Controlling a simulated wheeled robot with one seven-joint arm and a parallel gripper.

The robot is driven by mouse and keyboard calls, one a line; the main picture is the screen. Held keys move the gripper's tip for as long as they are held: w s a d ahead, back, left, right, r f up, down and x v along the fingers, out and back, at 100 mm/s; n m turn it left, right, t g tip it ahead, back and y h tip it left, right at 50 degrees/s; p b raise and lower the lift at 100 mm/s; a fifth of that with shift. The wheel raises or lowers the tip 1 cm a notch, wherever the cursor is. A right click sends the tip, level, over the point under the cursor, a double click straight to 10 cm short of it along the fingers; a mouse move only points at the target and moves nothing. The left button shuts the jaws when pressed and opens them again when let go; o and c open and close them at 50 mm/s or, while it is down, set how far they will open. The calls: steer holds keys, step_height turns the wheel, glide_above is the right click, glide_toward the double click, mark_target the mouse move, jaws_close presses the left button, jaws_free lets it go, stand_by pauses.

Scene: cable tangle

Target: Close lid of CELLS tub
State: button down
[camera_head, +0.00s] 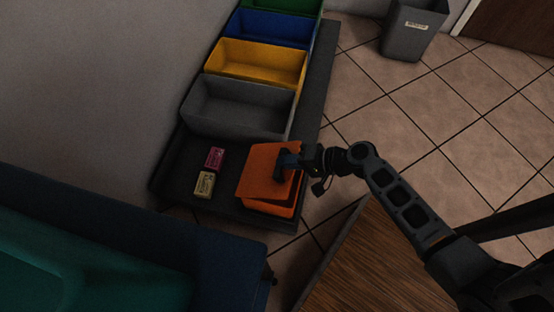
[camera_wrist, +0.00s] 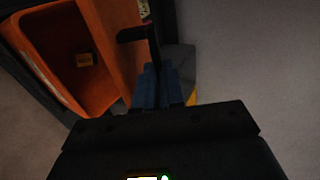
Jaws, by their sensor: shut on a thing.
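The orange tub (camera_head: 268,208) stands at the near end of the dark shelf; no CELLS label is readable. Its orange lid (camera_head: 262,166) is partly open, tilted above the tub with a gap along the near side. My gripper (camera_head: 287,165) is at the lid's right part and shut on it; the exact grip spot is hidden. In the wrist view, the tub's inside (camera_wrist: 58,55) shows at left, with a small yellowish block (camera_wrist: 85,60) in it. The lid (camera_wrist: 118,45) stands beside the blue fingers (camera_wrist: 157,88), near a dark bar (camera_wrist: 132,34).
A pink box (camera_head: 214,157) and a beige box (camera_head: 204,184) lie left of the tub. Open grey (camera_head: 215,122), yellow (camera_head: 240,72) and blue (camera_head: 270,42) bins stand behind. A wooden surface (camera_head: 365,265) is at the near right. Tiled floor lies to the right.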

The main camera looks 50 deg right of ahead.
steer(key=s+d+f+b, duration=0.1)
steer(key=s+f+b, duration=0.3)
steer(key=f+b, duration=0.3)
steer(key=shift+s+d+f, duration=0.2)
steer(key=shift+d+f, duration=0.1)
steer(key=shift+f, duration=0.95)
steer(key=c, duration=1.5)
jaws_free()
steer(key=shift+s, duration=0.1)
steer(key=v, duration=0.2)
steer(key=p+v, duration=0.1)
steer(key=v, duration=0.2)
steer(key=p+v, duration=0.1)
steer(key=v, duration=0.1)
steer(key=shift+d+r, duration=0.3)
steer(key=shift+r, duration=0.25)
